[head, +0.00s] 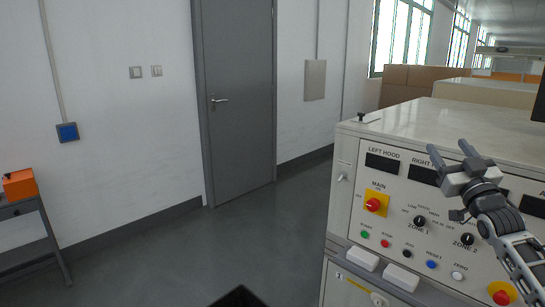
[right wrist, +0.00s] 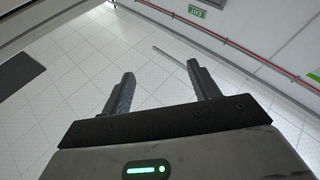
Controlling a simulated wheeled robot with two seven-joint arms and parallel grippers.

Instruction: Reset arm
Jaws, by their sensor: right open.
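My right gripper (head: 451,151) is raised in front of the control panel at the right of the head view, its fingers pointing up and to the left. In the right wrist view its two fingers (right wrist: 160,82) stand apart with nothing between them but the tiled surface behind. The control panel (head: 348,210) carries a red main switch on a yellow plate (head: 375,204), zone knobs, dark displays and a row of coloured buttons. The right forearm covers part of the panel's right side. My left gripper is not in view.
The cabinet's pale top (head: 420,115) lies behind the panel. A grey door (head: 238,100) is in the white wall. An orange box (head: 20,184) sits on a dark stand at the far left. The floor (head: 180,260) between stand and cabinet is mostly clear.

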